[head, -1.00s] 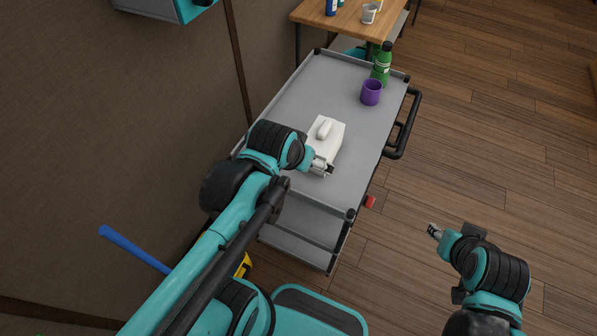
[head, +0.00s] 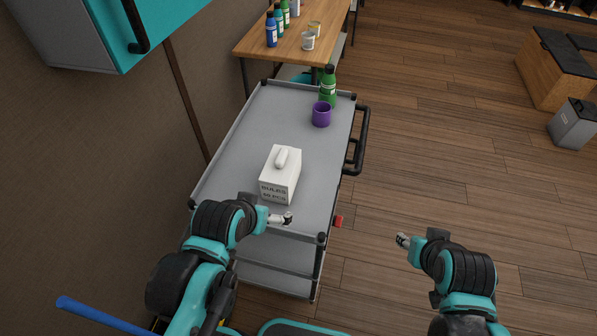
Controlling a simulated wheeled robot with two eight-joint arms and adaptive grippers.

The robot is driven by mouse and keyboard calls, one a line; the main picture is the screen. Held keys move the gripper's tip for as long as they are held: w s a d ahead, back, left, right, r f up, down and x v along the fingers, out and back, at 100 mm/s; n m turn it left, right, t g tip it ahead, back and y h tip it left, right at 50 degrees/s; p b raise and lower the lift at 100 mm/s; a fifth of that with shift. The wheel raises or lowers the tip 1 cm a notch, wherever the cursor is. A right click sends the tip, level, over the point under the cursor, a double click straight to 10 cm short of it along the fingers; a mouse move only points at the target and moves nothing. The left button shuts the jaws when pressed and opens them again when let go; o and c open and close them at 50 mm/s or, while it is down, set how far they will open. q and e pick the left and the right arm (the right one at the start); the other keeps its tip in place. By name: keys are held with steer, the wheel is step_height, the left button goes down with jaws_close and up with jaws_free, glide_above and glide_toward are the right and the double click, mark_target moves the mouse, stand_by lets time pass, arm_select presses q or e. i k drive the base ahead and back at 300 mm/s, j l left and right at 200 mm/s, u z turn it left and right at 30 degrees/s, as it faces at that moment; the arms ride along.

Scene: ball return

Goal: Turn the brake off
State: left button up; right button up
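The grey cart (head: 240,150) stands ahead of me with its black handle (head: 359,140) on the right side. A small red part (head: 338,221), which looks like the brake, sticks out at its near right corner. My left gripper (head: 287,218) is over the near end of the cart top, just in front of the white box and apart from it. My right gripper (head: 402,240) is over the floor, right of the red part and not touching it. Both look empty; their fingers are too small to tell open from shut.
On the cart are a white "BULBS" box (head: 281,173), a purple cup (head: 321,114) and a green bottle (head: 328,88). A wooden table (head: 270,55) with bottles stands behind. A wall and a cabinet (head: 100,30) bound the left.

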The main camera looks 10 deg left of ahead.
mark_target(337, 220)
steer(key=k+l+u, duration=0.2)
steer(key=l, duration=0.15)
steer(key=k+l+u, duration=0.25)
steer(key=l+u, duration=0.1)
steer(key=u, duration=0.15)
steer(key=i+l, duration=0.05)
